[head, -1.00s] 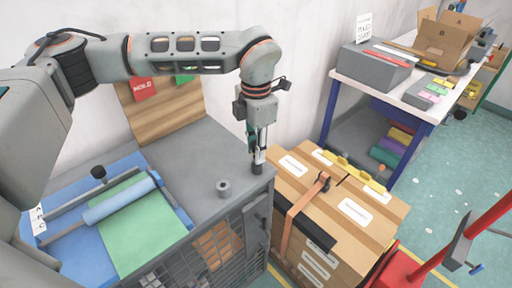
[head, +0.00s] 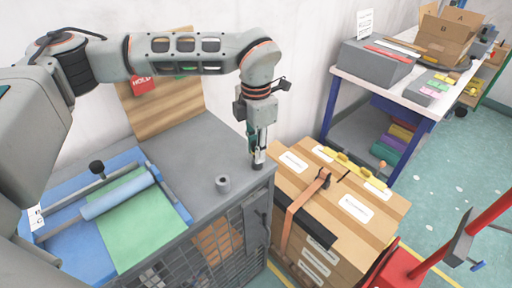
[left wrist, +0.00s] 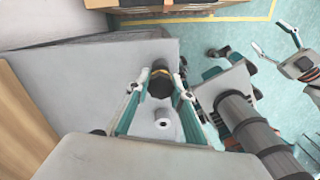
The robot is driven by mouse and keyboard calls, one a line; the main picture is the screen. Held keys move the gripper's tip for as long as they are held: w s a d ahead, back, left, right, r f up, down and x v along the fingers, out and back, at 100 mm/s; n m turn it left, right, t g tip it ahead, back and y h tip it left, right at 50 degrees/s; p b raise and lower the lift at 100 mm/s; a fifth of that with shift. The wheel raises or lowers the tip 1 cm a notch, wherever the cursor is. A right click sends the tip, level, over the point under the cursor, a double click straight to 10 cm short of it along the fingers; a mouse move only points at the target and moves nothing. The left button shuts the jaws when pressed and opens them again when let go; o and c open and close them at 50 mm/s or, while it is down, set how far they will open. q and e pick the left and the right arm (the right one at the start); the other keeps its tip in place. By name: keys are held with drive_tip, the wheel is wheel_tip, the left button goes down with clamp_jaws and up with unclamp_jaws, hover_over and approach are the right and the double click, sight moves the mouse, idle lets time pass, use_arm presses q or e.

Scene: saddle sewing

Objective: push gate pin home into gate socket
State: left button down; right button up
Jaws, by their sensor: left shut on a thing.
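My left gripper (head: 257,150) points down over the far right corner of the grey cabinet top. It is shut on a dark knob-like piece with a yellow band (left wrist: 160,85), apparently the gate pin, seen between the fingers in the left wrist view. A grey piece (head: 258,164) shows below the fingertips; whether it is the pin's lower end or a socket, I cannot tell. A short grey cylinder with a hole (head: 223,184), possibly the gate socket, stands apart on the cabinet top; the left wrist view also shows it (left wrist: 163,124). My right gripper (left wrist: 271,37) is open and empty.
The grey cabinet top (head: 195,150) is mostly clear. A blue bed with a roller (head: 120,195) and green sheet lies left. Strapped cardboard boxes (head: 360,235) stand close to the cabinet's right. A white table (head: 410,90) stands behind them; a red post (head: 480,230) is front right.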

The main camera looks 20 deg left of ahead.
use_arm(q)
drive_tip(key=shift+f, duration=0.15)
drive_tip(key=c, duration=1.7)
unclamp_jaws()
wheel_tip(320, 180, up, 12)
drive_tip(key=shift+r, duration=0.1)
